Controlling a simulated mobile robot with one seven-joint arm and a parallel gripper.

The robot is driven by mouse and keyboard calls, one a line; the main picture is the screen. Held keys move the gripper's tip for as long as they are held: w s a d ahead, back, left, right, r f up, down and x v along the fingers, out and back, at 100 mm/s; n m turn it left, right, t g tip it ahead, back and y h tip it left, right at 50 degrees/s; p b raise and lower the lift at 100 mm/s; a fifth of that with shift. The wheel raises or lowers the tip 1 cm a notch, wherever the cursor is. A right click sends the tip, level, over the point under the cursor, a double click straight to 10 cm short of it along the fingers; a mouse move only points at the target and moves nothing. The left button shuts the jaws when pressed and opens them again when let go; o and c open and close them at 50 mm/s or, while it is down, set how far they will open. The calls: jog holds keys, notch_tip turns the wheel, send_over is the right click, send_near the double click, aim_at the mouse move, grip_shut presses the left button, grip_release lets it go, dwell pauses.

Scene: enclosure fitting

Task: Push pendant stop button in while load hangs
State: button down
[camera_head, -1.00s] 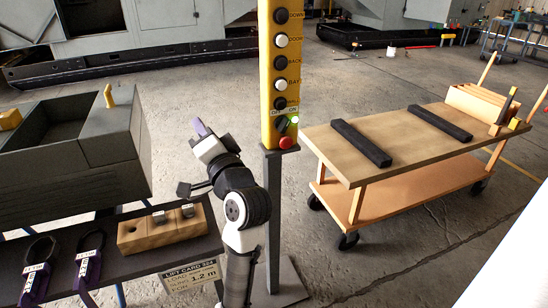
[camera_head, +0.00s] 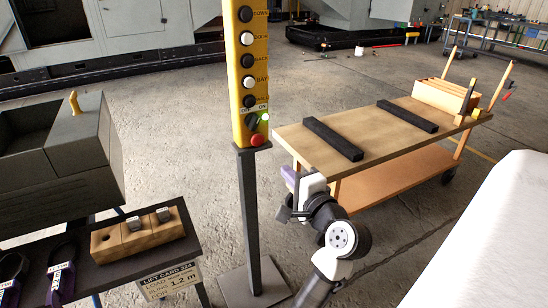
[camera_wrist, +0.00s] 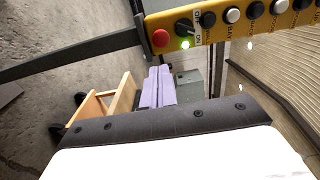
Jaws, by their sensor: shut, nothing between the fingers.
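The yellow pendant (camera_head: 236,128) stands upright on a dark post, with a column of black and white buttons. Its red stop button (camera_head: 257,139) is at the lower end, below a lit green lamp by the OFF/ON switch. In the wrist view the red button (camera_wrist: 160,38) is beyond the fingertips, apart from them. My gripper (camera_head: 289,178) is shut and empty, to the right of the post and lower than the button. Its purple fingers (camera_wrist: 158,86) are together in the wrist view. A grey box-like load (camera_head: 65,152) is at left; no sling or hook on it shows.
A wooden-topped cart (camera_head: 385,120) with two black bars stands right of the pendant. A dark bench (camera_head: 150,252) at lower left holds a wooden block (camera_head: 140,238), purple slings and a lift card (camera_head: 168,281). A white surface (camera_head: 480,240) fills the lower right.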

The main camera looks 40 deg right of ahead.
aim_at(259, 142)
jog(key=p+x, duration=0.3)
jog(key=x, duration=1)
jog(key=shift+w+d, duration=0.1)
jog(key=shift+w, duration=0.1)
